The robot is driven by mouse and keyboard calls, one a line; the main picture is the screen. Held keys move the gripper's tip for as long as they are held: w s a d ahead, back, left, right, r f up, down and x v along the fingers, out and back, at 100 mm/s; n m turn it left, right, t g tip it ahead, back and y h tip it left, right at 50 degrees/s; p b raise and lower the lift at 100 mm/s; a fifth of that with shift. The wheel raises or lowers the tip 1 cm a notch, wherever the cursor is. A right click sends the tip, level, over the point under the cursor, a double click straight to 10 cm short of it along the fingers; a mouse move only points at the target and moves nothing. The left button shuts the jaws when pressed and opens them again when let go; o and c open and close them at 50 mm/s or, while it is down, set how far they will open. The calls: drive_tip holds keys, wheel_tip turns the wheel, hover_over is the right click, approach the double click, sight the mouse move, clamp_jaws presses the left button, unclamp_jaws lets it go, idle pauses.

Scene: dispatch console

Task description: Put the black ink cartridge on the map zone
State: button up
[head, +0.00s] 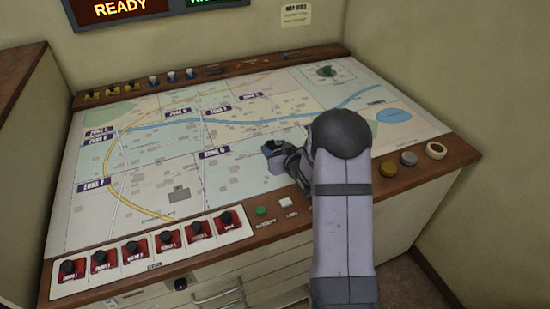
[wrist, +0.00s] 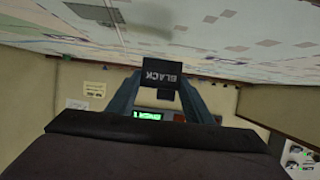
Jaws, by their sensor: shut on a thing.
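My gripper (head: 283,151) is low over the map board, right of its middle, with my arm coming in from the lower right. In the wrist view my gripper (wrist: 160,88) is shut on the black ink cartridge (wrist: 160,74), which carries the word BLACK in white letters. In the head view the black ink cartridge (head: 272,147) shows as a small dark block at the gripper tip, partly hidden by the fingers. I cannot tell whether it touches the map. The map (head: 150,150) is split into zones with dark purple name tags, several of them in its left and middle parts.
A row of black-knobbed red switches (head: 165,241) lines the front left edge. A green button (head: 261,211) and a white button (head: 286,202) sit to its right. Round knobs (head: 408,159) are at the right front. A small green piece (head: 326,71) lies at the map's upper right.

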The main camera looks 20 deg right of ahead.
drive_tip(key=shift+f+p, duration=0.4)
drive_tip(key=shift+f, duration=1.8)
drive_tip(key=shift+f, duration=0.2)
drive_tip(key=o, duration=1)
drive_tip(key=shift+o, duration=0.2)
drive_tip(key=shift+r, duration=0.1)
drive_tip(key=shift+r, duration=0.15)
drive_tip(key=b+v, duration=0.2)
drive_tip(key=v, duration=1)
drive_tip(key=shift+s, duration=0.1)
